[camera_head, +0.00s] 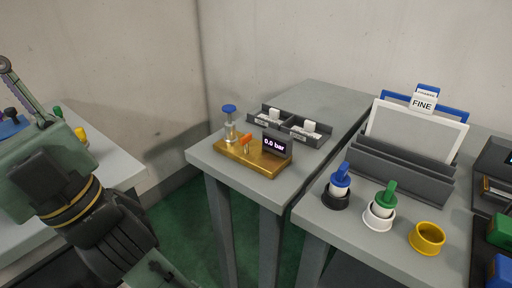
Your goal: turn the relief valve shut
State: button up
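A brass block (240,154) sits near the front edge of the grey middle table. A clear cylinder with a blue round cap (229,109) stands upright at its left end. A small orange handle (247,136) sits at its centre, and I take it to be the relief valve. Whether it is open or shut I cannot tell. A dark display (274,144) on the block reads 0.0 bar. My arm crosses the lower left, apart from the block. I cannot make out my gripper's fingers in this view.
Behind the block are grey bins (291,124) with white pieces. The right table (330,219) holds a grey rack (390,172) with panels and a FINE tag, blue-topped and green-topped items, and a yellow ring (427,237). Another table (118,160) stands left, across a gap showing green floor.

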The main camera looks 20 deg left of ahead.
aim_at(244, 141)
jog(key=i+j+z, duration=0.2)
jog(key=j, duration=0.2)
jog(key=i+j+z, duration=0.2)
jog(key=j, duration=0.2)
jog(key=j+z, duration=0.2)
jog(key=j, duration=0.2)
